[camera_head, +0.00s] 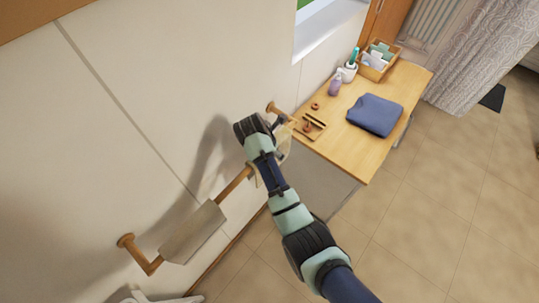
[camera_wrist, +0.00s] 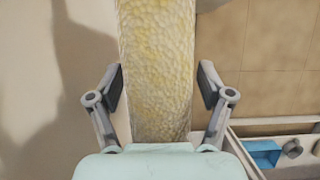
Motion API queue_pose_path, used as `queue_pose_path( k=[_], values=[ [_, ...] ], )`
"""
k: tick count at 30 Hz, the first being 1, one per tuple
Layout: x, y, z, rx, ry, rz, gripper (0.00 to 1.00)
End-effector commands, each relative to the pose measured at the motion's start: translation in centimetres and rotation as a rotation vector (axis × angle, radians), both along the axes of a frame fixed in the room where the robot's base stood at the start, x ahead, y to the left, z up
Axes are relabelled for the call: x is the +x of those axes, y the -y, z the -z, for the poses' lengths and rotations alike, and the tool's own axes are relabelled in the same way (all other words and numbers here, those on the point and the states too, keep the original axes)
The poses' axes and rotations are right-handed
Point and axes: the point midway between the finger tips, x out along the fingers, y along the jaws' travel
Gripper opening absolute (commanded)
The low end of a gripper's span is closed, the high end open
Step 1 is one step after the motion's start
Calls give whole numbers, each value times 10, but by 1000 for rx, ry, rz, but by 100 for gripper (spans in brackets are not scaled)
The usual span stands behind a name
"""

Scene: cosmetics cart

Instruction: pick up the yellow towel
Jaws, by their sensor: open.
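The yellow towel (camera_wrist: 156,50) is pale yellow with a bumpy weave. In the wrist view it runs from the top edge down between my fingers. My gripper (camera_wrist: 160,88) is open, with one finger on each side of the towel and a visible gap at both sides. In the head view the towel (camera_head: 285,149) hangs on a wooden wall rail (camera_head: 234,185), mostly hidden behind my wrist. The fingers are hard to make out there.
A grey-beige towel (camera_head: 193,233) hangs further left on the same rail, close to the wall. A wooden table (camera_head: 352,147) to the right holds a folded blue cloth (camera_head: 375,115), a purple bottle (camera_head: 335,85) and a wooden box (camera_head: 379,65).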

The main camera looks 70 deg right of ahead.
Motion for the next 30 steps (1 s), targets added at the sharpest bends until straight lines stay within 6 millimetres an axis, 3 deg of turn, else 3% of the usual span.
queue_pose_path(
  k=[3, 14, 27, 30],
  values=[
    [0, 0, 0, 0, 0, 0, 78],
    [0, 0, 0, 0, 0, 0, 18],
    [0, 0, -1, -2, 1, -1, 15],
    [1, 1, -22, -3, 2, 0, 15]
  ],
)
